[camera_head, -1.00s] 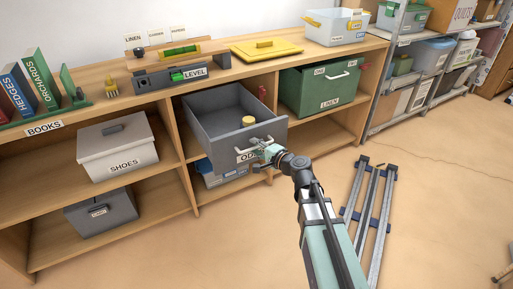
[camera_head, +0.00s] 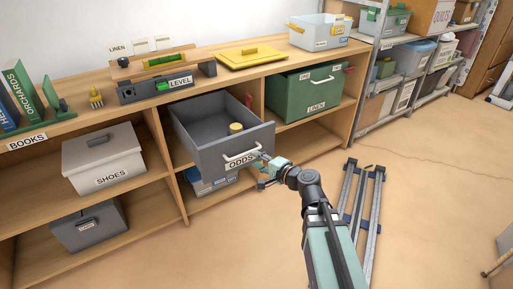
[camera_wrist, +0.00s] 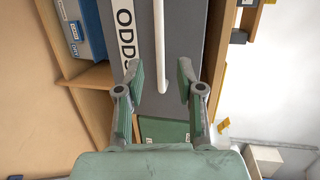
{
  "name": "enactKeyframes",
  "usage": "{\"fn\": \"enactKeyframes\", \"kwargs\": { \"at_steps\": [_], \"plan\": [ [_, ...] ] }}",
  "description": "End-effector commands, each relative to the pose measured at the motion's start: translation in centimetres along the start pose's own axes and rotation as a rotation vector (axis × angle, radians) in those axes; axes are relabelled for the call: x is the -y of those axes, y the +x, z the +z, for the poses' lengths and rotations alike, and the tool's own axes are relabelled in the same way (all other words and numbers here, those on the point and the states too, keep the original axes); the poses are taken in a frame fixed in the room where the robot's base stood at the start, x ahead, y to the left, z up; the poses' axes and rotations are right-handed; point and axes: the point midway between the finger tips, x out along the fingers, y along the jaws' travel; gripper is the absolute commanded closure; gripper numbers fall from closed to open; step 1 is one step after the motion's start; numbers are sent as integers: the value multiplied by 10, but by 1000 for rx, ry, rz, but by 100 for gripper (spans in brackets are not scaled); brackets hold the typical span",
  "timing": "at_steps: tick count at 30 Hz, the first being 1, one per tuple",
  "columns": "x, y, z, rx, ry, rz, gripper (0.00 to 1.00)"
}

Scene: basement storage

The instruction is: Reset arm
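My gripper (camera_head: 264,168) is in front of the grey ODDS drawer (camera_head: 205,150), just right of and below its white handle (camera_head: 241,158). In the wrist view my gripper (camera_wrist: 160,82) has its two fingers spread with nothing held between them. The white handle (camera_wrist: 161,60) shows ahead, between the finger lines, beside the ODDS label (camera_wrist: 126,35). The drawer is pulled out of the shelf, and a small yellow-topped round item (camera_head: 236,127) is inside it. I cannot tell whether a finger touches the handle.
The wooden shelf (camera_head: 90,93) carries a SHOES box (camera_head: 103,160), a green LINEN box (camera_head: 305,92) and a LEVEL block (camera_head: 165,87) on top. Grey rails (camera_head: 359,205) lie on the floor right of my arm. The floor farther right is mostly open.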

Motion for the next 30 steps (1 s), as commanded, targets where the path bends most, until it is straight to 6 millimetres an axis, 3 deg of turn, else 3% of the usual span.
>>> {"fn": "enactKeyframes", "kwargs": {
  "at_steps": [4,8,11,14,21,24,30],
  "plan": [
    [-1,0,3,12,-14,6,63],
    [-16,-1,11,52,-95,70,63],
    [-44,-4,18,94,-184,169,63],
    [-92,-14,27,159,-268,324,63],
    [-202,-68,53,343,-389,695,63],
    [-240,-101,65,427,-416,838,63],
    [-297,-177,92,599,-444,1092,63]
  ]
}}
